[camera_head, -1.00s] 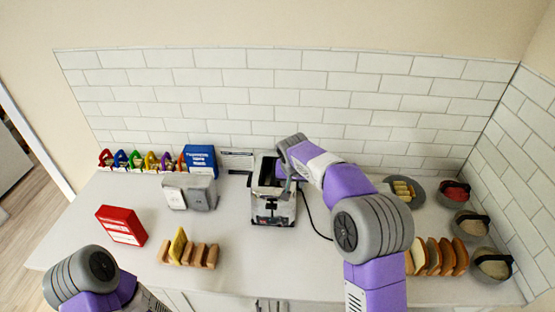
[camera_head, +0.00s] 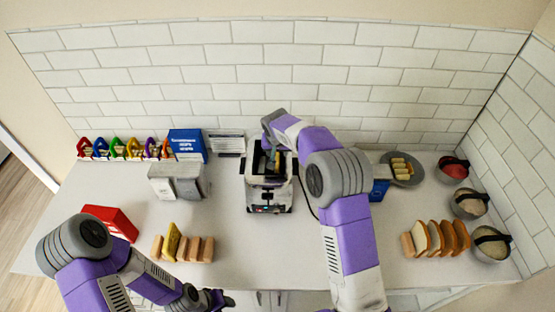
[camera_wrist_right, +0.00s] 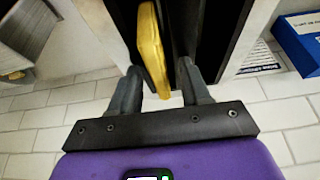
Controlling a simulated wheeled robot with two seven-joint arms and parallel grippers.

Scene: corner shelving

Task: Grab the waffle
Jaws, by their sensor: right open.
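A yellow waffle (camera_wrist_right: 152,45) stands on edge in a slot of the toaster in the right wrist view. It shows as a small yellow strip (camera_head: 272,160) at the toaster (camera_head: 269,197) in the head view. My right gripper (camera_wrist_right: 158,68) is open above the toaster, with one finger on each side of the waffle; I cannot tell whether either touches it. In the head view the arm partly hides this gripper (camera_head: 276,148). My left gripper (camera_head: 215,299) is at the bottom edge, dark and small, away from the toaster; its jaws are unclear.
A rack (camera_head: 194,249) with a yellow slice is at front left, near a red box (camera_head: 110,222). A grey-white container (camera_head: 178,184) is left of the toaster. Bread slices (camera_head: 437,238), a plate (camera_head: 404,176) and several bowls (camera_head: 468,203) are on the right. The front middle counter is clear.

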